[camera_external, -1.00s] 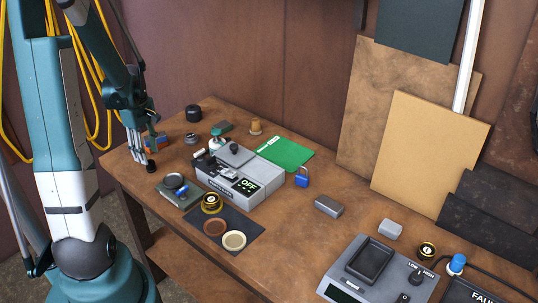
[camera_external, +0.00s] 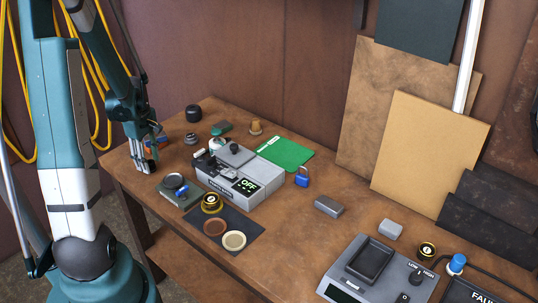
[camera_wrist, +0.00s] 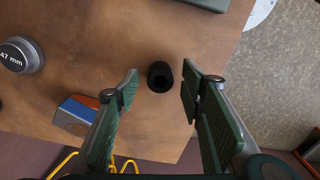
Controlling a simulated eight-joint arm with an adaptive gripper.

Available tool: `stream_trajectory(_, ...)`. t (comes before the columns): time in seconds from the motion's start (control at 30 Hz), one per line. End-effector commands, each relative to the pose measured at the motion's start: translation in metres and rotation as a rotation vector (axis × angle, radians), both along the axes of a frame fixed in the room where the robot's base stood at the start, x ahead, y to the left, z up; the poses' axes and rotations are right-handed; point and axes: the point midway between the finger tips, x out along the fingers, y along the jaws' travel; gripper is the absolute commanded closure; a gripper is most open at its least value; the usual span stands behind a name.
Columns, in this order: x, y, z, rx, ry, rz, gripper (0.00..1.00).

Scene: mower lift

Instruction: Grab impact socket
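The impact socket is a small black cylinder (camera_wrist: 160,77) with a dark hole in its top, standing on the brown bench. In the wrist view it sits between the two spread green fingertips of my gripper (camera_wrist: 160,70), with a gap visible on each side. My gripper is open and empty. In the external view my gripper (camera_external: 146,168) points down at the left front part of the bench; the socket is hidden or cannot be made out there. I cannot tell exactly how far the fingertips are above the bench.
An orange and blue block (camera_wrist: 77,113) lies just left of my gripper's fingers in the wrist view. A grey round piece marked 47 mm (camera_wrist: 20,55) is farther left. A grey device marked OFF (camera_external: 240,178) and a dark green block with a round top (camera_external: 179,190) stand to the right.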

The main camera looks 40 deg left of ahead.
Motion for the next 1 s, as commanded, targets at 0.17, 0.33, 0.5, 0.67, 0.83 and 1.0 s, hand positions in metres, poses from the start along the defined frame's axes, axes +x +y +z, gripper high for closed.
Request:
stream_trajectory(0.17,0.0001,0.0001,-0.0119,0.000,0.000,0.000,0.61)
stream_trajectory(0.33,-0.0001,-0.0001,-0.0144,0.000,0.000,0.000,0.61)
stream_trajectory(0.5,-0.0001,-0.0001,-0.0143,0.000,0.000,0.000,0.61)
stream_trajectory(0.67,-0.0001,-0.0001,-0.0143,0.000,0.000,0.000,0.61)
stream_trajectory(0.83,-0.0001,0.0000,-0.0143,0.000,0.000,0.000,0.61)
stream_trajectory(1.0,-0.0001,-0.0001,-0.0142,0.000,0.000,0.000,0.83)
